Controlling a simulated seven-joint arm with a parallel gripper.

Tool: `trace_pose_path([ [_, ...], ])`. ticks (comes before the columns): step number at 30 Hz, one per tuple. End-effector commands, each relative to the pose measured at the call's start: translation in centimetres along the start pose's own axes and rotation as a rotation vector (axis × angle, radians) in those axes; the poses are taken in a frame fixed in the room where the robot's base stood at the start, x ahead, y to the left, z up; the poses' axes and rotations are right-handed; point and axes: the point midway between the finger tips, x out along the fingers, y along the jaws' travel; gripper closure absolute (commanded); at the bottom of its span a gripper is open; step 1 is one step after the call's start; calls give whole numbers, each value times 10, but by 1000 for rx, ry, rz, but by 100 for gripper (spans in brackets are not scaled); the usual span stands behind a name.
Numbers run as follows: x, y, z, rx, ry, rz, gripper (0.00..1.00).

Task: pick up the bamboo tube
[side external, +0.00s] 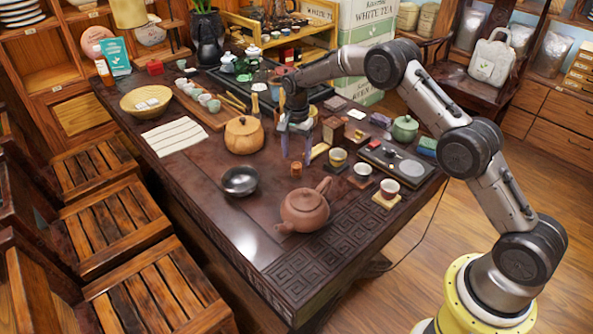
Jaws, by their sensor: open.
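My gripper (296,153) points down over the middle of the dark table, its two fingers apart and nothing visible between them. A small brown cylinder (296,169) stands on the table just in front of the fingers and looks most like the bamboo tube, but it is too small to be sure. The gap between fingers and cylinder is hard to judge from this angle.
The table (190,190) is crowded. A round wooden pot (243,136) is left of my gripper, with a black bowl (239,181) and a clay teapot (304,210) in front. Cups (337,157) and a dark tray (396,163) lie right. The front-left tabletop is clear.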

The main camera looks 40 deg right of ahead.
Motion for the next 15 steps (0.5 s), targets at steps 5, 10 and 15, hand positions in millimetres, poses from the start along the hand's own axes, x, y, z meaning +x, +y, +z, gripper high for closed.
trace_pose_path([
  [5, 10, 1, 1, 0, -1, 3, 25],
  [10, 33, 1, 2, 0, -1, 4, 25],
  [15, 52, 0, 2, 0, 0, 1, 25],
])
